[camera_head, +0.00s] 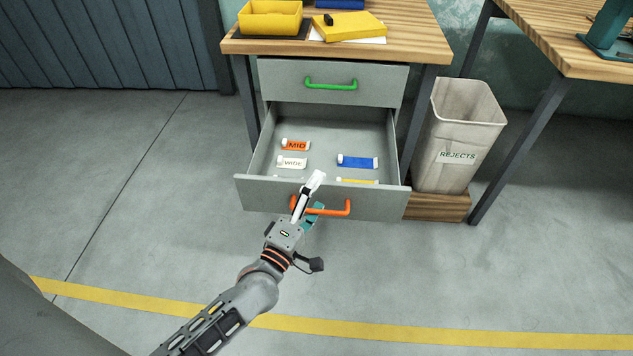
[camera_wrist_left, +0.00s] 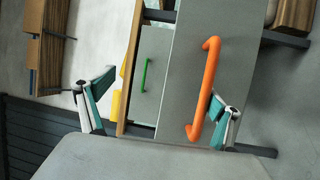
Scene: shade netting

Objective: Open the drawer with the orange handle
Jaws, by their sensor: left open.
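The lower grey drawer (camera_head: 262,196) stands pulled out under the bench, with its inside in view. Its orange handle (camera_head: 338,208) is on the front panel; it also shows in the left wrist view (camera_wrist_left: 206,88). My left gripper (camera_head: 312,194) is at the drawer front, over the left part of the handle, and hides some of it. In the left wrist view my left gripper (camera_wrist_left: 160,100) has its fingers wide apart. The handle appears between them, close to the right finger; I cannot tell whether they touch. My right gripper is not in view.
The upper drawer (camera_head: 383,84) with a green handle (camera_head: 331,85) is shut. Several labelled items, including an orange one (camera_head: 296,145) and a blue one (camera_head: 358,162), lie in the open drawer. A rejects bin (camera_head: 440,135) stands at right. The floor in front is clear.

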